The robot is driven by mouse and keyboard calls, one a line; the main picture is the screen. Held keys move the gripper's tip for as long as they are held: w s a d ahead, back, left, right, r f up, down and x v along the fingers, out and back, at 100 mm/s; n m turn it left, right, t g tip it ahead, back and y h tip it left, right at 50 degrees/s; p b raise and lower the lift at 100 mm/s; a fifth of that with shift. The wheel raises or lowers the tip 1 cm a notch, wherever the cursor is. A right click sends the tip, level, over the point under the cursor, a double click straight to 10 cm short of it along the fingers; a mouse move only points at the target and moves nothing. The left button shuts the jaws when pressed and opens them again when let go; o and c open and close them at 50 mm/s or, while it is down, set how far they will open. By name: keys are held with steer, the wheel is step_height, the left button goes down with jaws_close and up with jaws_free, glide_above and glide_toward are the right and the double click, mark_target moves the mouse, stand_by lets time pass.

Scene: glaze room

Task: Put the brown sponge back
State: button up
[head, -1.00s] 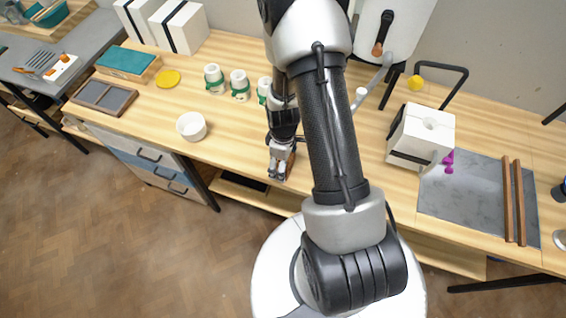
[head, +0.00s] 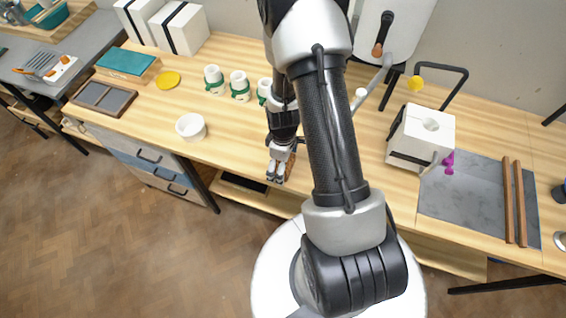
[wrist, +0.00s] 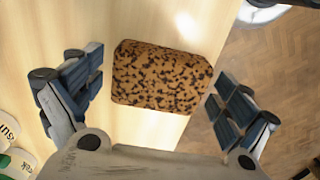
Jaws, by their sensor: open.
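The brown sponge (wrist: 160,77), speckled with dark spots, lies on the wooden table near its front edge. In the wrist view it sits between the two open fingers of my gripper (wrist: 158,100), with a gap on each side. In the head view my gripper (head: 280,168) is low over the table's front edge, and only a small brown part of the sponge (head: 291,160) shows beside the fingers. The rest of it is hidden. I cannot tell which place the sponge belongs to.
A white bowl (head: 191,127) stands left of my gripper. Several white cups with green bands (head: 239,85) stand behind. A yellow disc (head: 168,80) lies further left. A white block mould (head: 421,137) and a grey slab (head: 470,200) are on the right.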

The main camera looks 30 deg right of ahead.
steer(key=s+a+r+m+t+p, duration=0.1)
steer(key=a+r+m+p, duration=0.15)
steer(key=r, duration=1.35)
steer(key=s+a+r+m+t+p, duration=0.1)
steer(key=a+r+t, duration=0.15)
steer(key=r, duration=1.25)
steer(key=s+a+r+m+t, duration=0.1)
steer(key=s+a+r+m, duration=0.3)
steer(key=s+r, duration=0.6)
steer(key=shift+s+a, duration=0.75)
steer(key=shift+a, duration=0.1)
